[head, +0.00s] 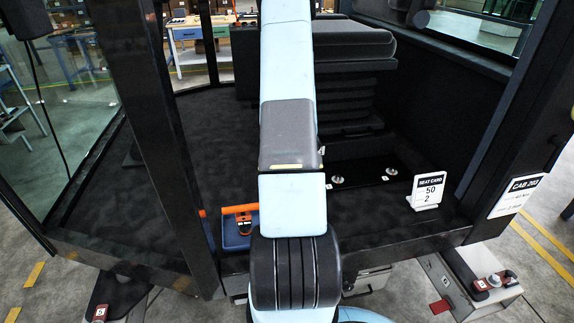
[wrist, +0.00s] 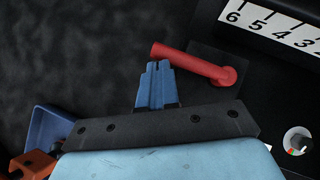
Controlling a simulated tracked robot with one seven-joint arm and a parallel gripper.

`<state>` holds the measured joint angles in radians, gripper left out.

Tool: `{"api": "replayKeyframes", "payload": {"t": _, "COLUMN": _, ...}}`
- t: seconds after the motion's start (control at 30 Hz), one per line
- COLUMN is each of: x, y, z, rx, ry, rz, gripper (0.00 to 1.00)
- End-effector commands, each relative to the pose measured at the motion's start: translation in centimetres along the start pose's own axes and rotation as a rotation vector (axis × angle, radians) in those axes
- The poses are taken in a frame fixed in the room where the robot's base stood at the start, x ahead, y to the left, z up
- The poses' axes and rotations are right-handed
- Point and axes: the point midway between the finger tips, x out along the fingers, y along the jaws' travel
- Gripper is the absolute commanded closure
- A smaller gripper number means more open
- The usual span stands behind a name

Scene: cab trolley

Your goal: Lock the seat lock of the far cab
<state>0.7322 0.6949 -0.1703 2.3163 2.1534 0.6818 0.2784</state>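The red lever (wrist: 195,63), which looks like the seat lock, shows in the wrist view. Its round pivot is at the right and its bar points left. My gripper (wrist: 159,68) has its blue fingers close together, with tips right at the free end of the lever. I cannot tell whether they touch it. Nothing shows between the fingers. In the head view my arm hides the gripper and the lever. The dark seat (head: 355,45) stands on its base in the cab, behind my arm.
A number scale (wrist: 275,30) lies beside the lever. A seat card (head: 428,191) reading "50 2" stands on the cab floor, and a sign (head: 515,195) reads "CAB 203". A blue tote with an orange handle (head: 240,209) sits at the cab's front edge. Dark posts flank the opening.

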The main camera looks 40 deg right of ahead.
Motion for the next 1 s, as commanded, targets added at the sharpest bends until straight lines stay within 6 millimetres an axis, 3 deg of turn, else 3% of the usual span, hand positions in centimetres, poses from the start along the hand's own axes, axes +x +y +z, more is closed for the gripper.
{"api": "replayKeyframes", "payload": {"t": 0.47, "x": -0.4, "y": 0.1, "z": -0.2, "rx": 0.000, "ry": -0.004, "rz": -0.001, "gripper": 1.00}}
{"api": "replayKeyframes", "payload": {"t": 0.7, "x": -2.6, "y": 1.8, "z": -1.7, "rx": 0.003, "ry": -0.002, "rz": -0.003, "gripper": 1.00}}
{"api": "replayKeyframes", "payload": {"t": 1.0, "x": -7.0, "y": 2.8, "z": -1.4, "rx": 0.007, "ry": -0.003, "rz": -0.007, "gripper": 1.00}}
